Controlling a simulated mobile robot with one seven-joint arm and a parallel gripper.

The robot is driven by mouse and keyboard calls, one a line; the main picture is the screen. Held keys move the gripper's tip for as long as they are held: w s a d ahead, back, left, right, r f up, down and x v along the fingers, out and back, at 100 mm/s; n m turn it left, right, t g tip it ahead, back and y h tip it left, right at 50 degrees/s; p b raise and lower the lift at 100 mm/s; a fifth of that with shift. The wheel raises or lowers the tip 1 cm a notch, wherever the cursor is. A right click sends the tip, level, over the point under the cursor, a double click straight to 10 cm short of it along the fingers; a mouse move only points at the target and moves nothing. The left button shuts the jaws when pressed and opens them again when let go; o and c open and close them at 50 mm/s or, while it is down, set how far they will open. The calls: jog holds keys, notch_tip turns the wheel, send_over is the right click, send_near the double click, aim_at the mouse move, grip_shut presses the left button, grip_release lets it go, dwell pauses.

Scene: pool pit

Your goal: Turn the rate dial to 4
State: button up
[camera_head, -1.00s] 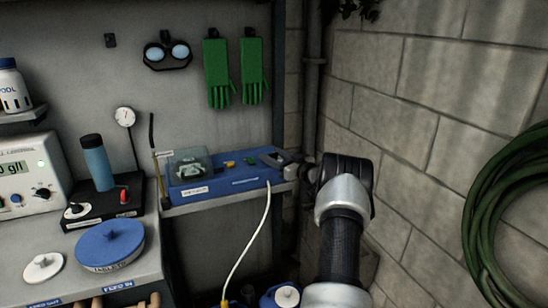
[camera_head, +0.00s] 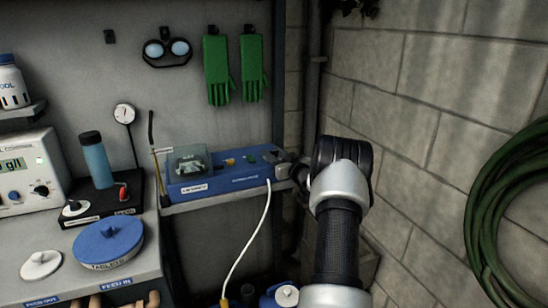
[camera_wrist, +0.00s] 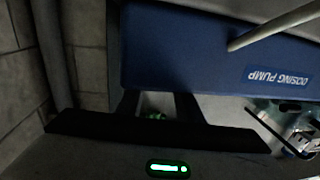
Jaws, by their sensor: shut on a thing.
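The blue dosing pump (camera_head: 230,184) sits on a small shelf against the back wall, with a clear-covered part at its left and yellow and green parts on top. My gripper (camera_head: 277,158) is at the right end of the pump's top. In the wrist view the pump (camera_wrist: 190,55) fills the upper part, its label upside down. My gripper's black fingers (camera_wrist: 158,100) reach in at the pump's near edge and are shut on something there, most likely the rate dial. The fingers hide the dial, so its pointer and number cannot be read.
A white cable (camera_head: 250,245) hangs from the pump's front. The block wall (camera_head: 420,130) is close on the right, with a green hose coil (camera_head: 490,200). A bench at left holds a blue tablet lid (camera_head: 110,242), a blue bottle (camera_head: 97,162) and a white controller (camera_head: 25,175).

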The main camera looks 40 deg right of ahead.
jog(key=m+h+b, duration=0.1)
jog(key=h+b, duration=0.1)
jog(key=m+h+b, duration=0.1)
jog(key=h+b, duration=0.1)
jog(key=shift+a+f+m+g, duration=0.15)
jog(key=shift+f+m+g, duration=0.15)
jog(key=shift+f+g, duration=0.1)
jog(key=shift+r+m+g+h+b, duration=0.25)
jog(key=shift+m+g+h+b, duration=0.15)
jog(key=shift+m+h+b, duration=0.35)
jog(key=o, duration=1.1)
jog(key=shift+r, duration=0.1)
jog(key=p+v, duration=0.1)
jog(key=v, duration=1.6)
jog(key=shift+s+a, duration=0.15)
